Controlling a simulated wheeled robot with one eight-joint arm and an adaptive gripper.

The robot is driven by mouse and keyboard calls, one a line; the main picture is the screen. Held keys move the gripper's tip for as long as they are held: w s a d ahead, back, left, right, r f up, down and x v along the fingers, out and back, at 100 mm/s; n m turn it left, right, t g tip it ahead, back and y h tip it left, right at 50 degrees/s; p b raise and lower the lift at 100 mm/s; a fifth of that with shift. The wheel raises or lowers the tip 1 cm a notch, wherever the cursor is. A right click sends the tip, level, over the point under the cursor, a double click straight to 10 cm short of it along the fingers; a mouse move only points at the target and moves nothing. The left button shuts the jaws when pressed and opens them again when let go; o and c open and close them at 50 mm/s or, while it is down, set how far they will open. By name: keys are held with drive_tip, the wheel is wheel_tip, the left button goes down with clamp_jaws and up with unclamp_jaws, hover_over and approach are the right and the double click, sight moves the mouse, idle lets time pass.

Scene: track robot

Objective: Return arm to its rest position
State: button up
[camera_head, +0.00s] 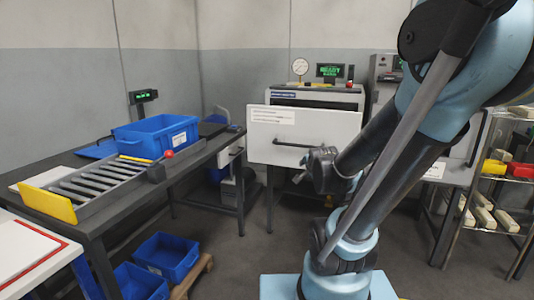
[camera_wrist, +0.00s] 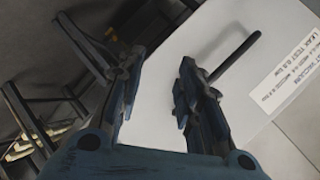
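My arm reaches in from the right of the head view, bent at the elbow. My gripper (camera_head: 318,168) is at its lower end, in front of the white panel (camera_head: 330,122). In the wrist view, my gripper (camera_wrist: 160,62) has its two dark fingers spread apart, with nothing visible between them except the white panel (camera_wrist: 162,95) behind. The panel's black bar handle (camera_wrist: 235,58) shows beyond the right finger, which covers part of it. In the head view the handle (camera_head: 292,144) lies left of the gripper. I cannot tell whether a finger touches it.
A dark workbench (camera_head: 215,148) at left carries a blue crate (camera_head: 140,137) and a slotted rack (camera_head: 95,188). A wire shelf (camera_head: 508,178) with red and yellow bins stands at right. Open floor (camera_head: 245,262) lies left of my arm.

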drive_tip(key=s+f+n+g, duration=0.2)
drive_tip(key=s+n+g, duration=0.1)
drive_tip(key=s, duration=0.4)
drive_tip(key=s+f+n+g, duration=0.2)
drive_tip(key=s+n+g, duration=0.1)
drive_tip(key=s+n, duration=0.3)
drive_tip(key=s+d+f+n+g, duration=0.1)
drive_tip(key=s+f+n+g, duration=0.2)
drive_tip(key=s, duration=0.6)
drive_tip(key=shift+s+n+g, duration=0.25)
drive_tip(key=shift+n+g, duration=0.05)
drive_tip(key=shift+n, duration=0.4)
drive_tip(key=shift+w+f, duration=0.2)
drive_tip(key=shift+w, duration=0.25)
drive_tip(key=shift+d, duration=0.1)
